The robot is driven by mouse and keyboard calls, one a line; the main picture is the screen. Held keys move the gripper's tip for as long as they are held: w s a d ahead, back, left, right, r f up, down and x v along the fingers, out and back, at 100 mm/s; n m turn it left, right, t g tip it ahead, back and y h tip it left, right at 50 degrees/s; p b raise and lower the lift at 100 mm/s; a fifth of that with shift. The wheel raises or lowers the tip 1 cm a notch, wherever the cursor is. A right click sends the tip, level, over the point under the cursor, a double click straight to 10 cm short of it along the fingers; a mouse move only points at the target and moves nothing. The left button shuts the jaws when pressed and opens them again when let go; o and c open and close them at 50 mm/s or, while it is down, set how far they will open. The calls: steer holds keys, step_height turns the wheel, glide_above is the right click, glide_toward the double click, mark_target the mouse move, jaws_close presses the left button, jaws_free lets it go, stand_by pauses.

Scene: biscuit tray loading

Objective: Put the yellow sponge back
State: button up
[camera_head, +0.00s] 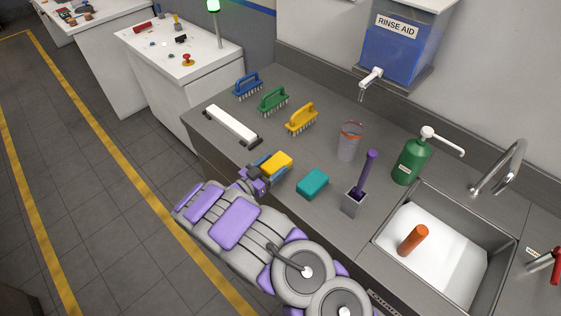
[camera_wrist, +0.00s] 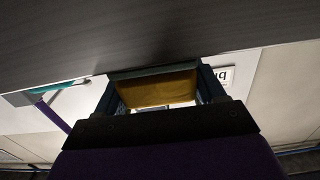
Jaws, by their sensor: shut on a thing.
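The yellow sponge (camera_head: 279,162) is held between the fingers of my gripper (camera_head: 268,167), over the front part of the grey counter. In the wrist view, the yellow sponge (camera_wrist: 158,90) fills the space between the two dark fingers of my gripper (camera_wrist: 158,84). A teal sponge (camera_head: 312,182) lies on the counter just right of my gripper, apart from it. I cannot tell whether the yellow sponge touches the counter.
Blue (camera_head: 248,84), green (camera_head: 273,98) and yellow (camera_head: 301,117) brushes stand behind. A white bar (camera_head: 231,124) lies left. A clear cup (camera_head: 348,145), a grey holder (camera_head: 354,202) with a purple-handled tool, a green pump bottle (camera_head: 409,160) and a sink (camera_head: 377,237) are right.

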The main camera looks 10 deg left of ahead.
mark_target(278, 160)
steer(key=w, duration=0.2)
steer(key=w+b, duration=0.1)
steer(key=w, duration=0.1)
steer(key=shift+f, duration=0.4)
steer(key=shift+f+b, duration=0.25)
steer(key=shift+b, duration=0.05)
steer(key=shift+s+d+r, duration=0.15)
steer(key=shift+d+r, duration=0.05)
steer(key=shift+d, duration=0.6)
steer(key=shift+f, duration=0.1)
steer(key=o, duration=0.7)
steer(key=shift+a+f, duration=0.1)
steer(key=shift+a, duration=0.15)
steer(key=o, duration=0.4)
steer(key=shift+a, duration=0.4)
steer(key=shift+d, duration=0.4)
steer(key=shift+r, duration=0.25)
steer(key=p+v, duration=0.2)
steer(key=v, duration=0.9)
steer(key=shift+a, duration=0.2)
steer(key=shift+s+a, duration=0.1)
steer(key=shift+s, duration=0.35)
